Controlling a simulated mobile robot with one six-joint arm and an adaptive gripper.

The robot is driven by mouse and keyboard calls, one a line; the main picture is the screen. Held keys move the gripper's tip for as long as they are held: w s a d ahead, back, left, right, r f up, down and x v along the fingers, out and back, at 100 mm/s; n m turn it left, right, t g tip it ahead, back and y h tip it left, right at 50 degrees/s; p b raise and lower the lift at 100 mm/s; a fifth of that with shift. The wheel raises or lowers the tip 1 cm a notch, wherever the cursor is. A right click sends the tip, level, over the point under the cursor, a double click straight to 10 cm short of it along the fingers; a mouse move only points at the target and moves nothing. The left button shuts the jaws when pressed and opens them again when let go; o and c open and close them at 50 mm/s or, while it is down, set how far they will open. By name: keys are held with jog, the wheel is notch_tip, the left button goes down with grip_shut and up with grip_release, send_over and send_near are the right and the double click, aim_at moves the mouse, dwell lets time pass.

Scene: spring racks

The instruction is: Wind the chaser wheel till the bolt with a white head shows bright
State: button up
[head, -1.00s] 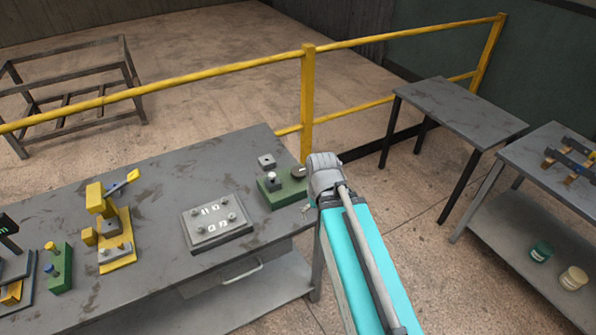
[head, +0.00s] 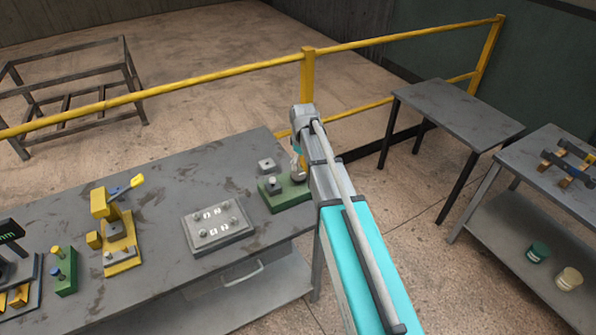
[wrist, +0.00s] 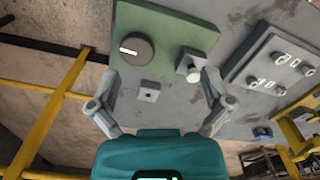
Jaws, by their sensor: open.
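The chaser wheel appears to be the dark round knob (wrist: 137,50) with a white mark, set on a green block (wrist: 180,25) at the table's far right corner. The bolt with a white head (wrist: 193,70) stands upright on the same block, right of the wheel in the wrist view; its head looks pale. The block also shows in the head view (head: 272,202). My gripper (wrist: 160,76) is open and empty, its fingers spread below the wheel and bolt in the wrist view. In the head view my arm partly hides the gripper and wheel.
A small square plate with a hole (head: 266,165) lies behind the block. A grey box with several knobs and white markings (head: 205,241) sits left of it. Farther left are a yellow clamp fixture (head: 118,228) and another green block (head: 66,285). A yellow railing (head: 307,80) runs behind.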

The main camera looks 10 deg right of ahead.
aim_at(298, 175)
jog(key=w+r+n, duration=0.1)
jog(key=w+n, duration=0.1)
jog(key=w, duration=0.5)
jog(key=shift+w+n+p, duration=0.25)
jog(key=shift+n+p, duration=0.1)
jog(key=shift+n, duration=0.05)
jog(key=shift+f, duration=0.1)
notch_tip(298, 175, down, 13)
jog(key=b, duration=1.3)
jog(key=shift+f+b, duration=0.2)
jog(key=shift+b, duration=0.2)
jog(key=shift+a, duration=0.1)
jog(key=c, duration=0.8)
